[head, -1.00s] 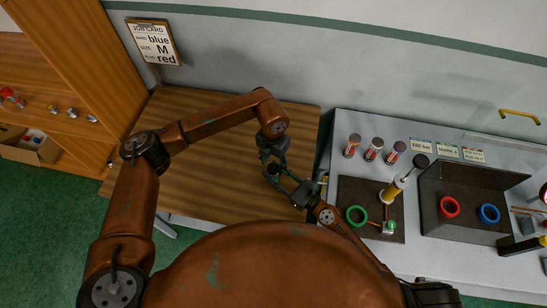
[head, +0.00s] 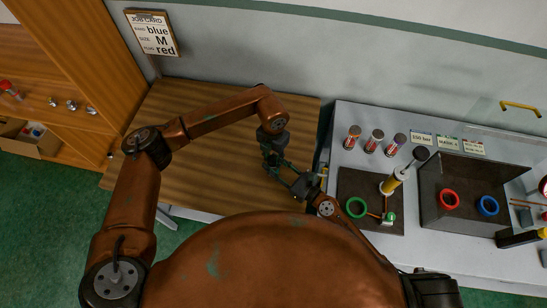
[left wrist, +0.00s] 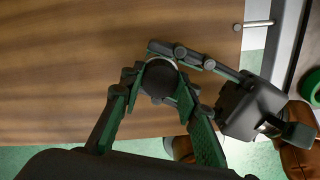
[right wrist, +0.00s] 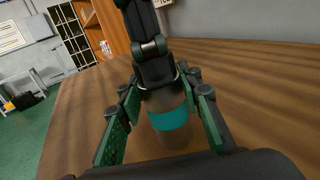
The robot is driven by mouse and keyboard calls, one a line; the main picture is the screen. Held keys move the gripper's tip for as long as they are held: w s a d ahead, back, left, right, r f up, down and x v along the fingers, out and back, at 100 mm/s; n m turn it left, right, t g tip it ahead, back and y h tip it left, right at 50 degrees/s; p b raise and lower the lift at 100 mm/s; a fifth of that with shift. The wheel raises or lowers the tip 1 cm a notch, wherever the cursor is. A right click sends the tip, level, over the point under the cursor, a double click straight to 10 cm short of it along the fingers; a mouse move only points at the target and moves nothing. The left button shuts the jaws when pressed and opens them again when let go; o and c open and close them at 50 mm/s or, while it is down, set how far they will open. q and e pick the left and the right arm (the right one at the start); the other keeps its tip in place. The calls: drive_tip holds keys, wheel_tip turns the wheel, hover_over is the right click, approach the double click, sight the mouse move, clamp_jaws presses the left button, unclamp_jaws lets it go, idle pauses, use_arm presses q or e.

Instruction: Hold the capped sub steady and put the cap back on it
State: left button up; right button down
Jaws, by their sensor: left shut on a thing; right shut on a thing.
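The capped sub (right wrist: 172,130) is a grey-brown cylinder with a teal band, standing upright in the right wrist view. My right gripper (right wrist: 165,92) is shut on it, one finger on each side. The dark round cap (left wrist: 160,79) shows from above in the left wrist view, with a thin light rim. My left gripper (left wrist: 158,84) is shut on the cap, directly above the sub. In the right wrist view the left gripper hides the joint, so I cannot tell whether cap and sub touch. In the head view both grippers meet over the wooden table, left (head: 270,160) and right (head: 287,176).
The wooden table (head: 190,110) is otherwise clear. The grey bench (head: 440,262) at the right carries several small canisters, a green ring (head: 356,207), a yellow tool (head: 394,181) and a dark bin (head: 465,175) with red and blue rings.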

use_arm(q)
clamp_jaws()
drive_tip(key=shift+m, duration=0.9)
drive_tip(key=o, duration=1)
unclamp_jaws()
drive_tip(key=shift+r, duration=0.1)
wheel_tip(320, 180, up, 12)
drive_tip(key=shift+f, duration=0.1)
